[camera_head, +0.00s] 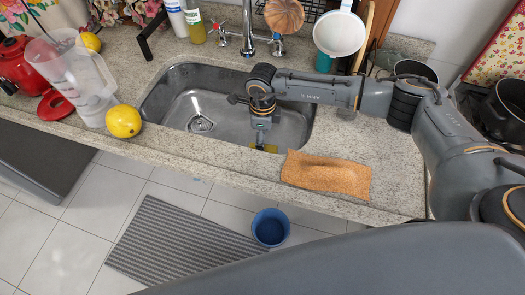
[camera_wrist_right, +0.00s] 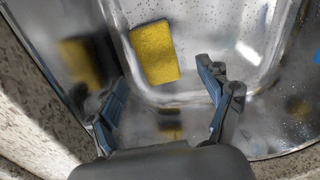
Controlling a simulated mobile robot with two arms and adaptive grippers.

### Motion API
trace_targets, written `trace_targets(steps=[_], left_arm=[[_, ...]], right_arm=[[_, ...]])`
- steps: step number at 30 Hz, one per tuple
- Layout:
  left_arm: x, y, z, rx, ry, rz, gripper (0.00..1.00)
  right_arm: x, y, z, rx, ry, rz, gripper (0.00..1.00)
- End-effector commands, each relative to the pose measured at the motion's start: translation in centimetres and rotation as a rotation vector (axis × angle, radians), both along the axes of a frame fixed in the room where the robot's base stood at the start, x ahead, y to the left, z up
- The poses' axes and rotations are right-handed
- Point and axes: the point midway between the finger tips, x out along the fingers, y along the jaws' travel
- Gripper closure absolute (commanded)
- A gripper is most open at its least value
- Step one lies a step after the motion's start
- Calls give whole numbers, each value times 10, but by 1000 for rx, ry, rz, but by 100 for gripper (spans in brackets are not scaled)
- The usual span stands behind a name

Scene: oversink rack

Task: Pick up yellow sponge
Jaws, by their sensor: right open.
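The yellow sponge (camera_wrist_right: 155,52) lies in the sink, in the right wrist view just beyond and between my fingertips. In the head view only a small part of the sponge (camera_head: 268,148) shows below my gripper, near the sink's front wall. My right gripper (camera_head: 261,136) reaches down into the sink, open and empty. In the right wrist view my right gripper (camera_wrist_right: 163,78) has its two fingers spread, with a gap to the sponge that I cannot judge exactly. My left gripper is not in view.
The steel sink (camera_head: 180,99) has raised walls close around the gripper. An orange cloth (camera_head: 326,175) lies on the counter's front edge. A faucet (camera_head: 248,30) stands behind the sink. A lemon (camera_head: 123,121) and a clear pitcher (camera_head: 75,75) stand left. A blue bucket (camera_head: 270,228) is on the floor.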

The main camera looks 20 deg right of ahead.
Motion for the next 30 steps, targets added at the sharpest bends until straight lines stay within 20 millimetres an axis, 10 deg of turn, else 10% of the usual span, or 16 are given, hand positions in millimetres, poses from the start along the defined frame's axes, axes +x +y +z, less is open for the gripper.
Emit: trace_targets(steps=[19,26,30], left_arm=[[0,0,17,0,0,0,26],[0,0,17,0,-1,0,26],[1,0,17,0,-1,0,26]], right_arm=[[-4,2,-52,0,1,0,21],[-4,2,-52,0,1,-1,64],[-4,2,-52,0,1,-1,66]])
